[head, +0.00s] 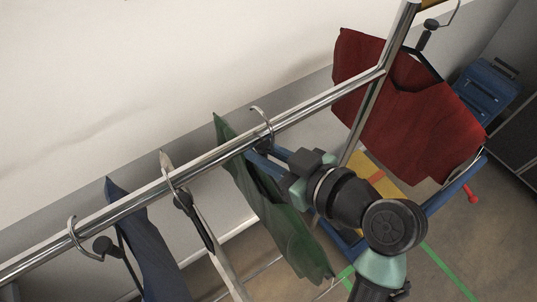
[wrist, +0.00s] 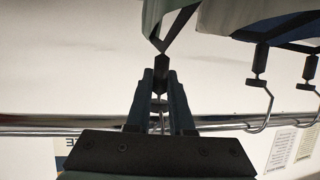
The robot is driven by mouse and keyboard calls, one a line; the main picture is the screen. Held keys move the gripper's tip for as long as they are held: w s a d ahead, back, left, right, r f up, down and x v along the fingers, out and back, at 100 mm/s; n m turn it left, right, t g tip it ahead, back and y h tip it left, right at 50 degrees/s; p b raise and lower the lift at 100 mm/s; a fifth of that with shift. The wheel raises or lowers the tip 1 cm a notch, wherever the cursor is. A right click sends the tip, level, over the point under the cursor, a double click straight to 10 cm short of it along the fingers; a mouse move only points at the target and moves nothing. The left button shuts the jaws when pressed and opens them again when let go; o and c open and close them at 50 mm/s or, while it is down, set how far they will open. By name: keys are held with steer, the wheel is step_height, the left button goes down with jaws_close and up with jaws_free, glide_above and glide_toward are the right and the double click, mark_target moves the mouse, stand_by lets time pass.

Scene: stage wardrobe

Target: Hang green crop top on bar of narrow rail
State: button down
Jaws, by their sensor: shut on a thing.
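The green crop top (head: 275,215) hangs on its hanger below the bar (head: 310,108) of a chrome rail in the head view. My gripper (head: 268,152) is shut on the hanger's dark neck block, just under the hook. The hook (head: 264,120) curves at the bar and looks to be over it; I cannot tell whether it bears on it. In the wrist view, my gripper's fingers (wrist: 161,78) pinch the neck block (wrist: 161,66). The hook is mostly hidden between the fingers, in line with the bar (wrist: 60,124).
A white garment (head: 205,240) and a blue garment (head: 145,245) hang on the same bar to the left. A red top (head: 415,115) hangs at the right, near the rail's joint. A blue case (head: 485,90) stands behind it. A wall lies close behind the bar.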

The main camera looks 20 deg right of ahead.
steer(key=shift+w+f+b, duration=0.15)
steer(key=shift+f+b, duration=1.05)
steer(key=shift+f, duration=0.1)
steer(key=c, duration=0.7)
jaws_free()
steer(key=b+v, duration=0.3)
steer(key=v, duration=1)
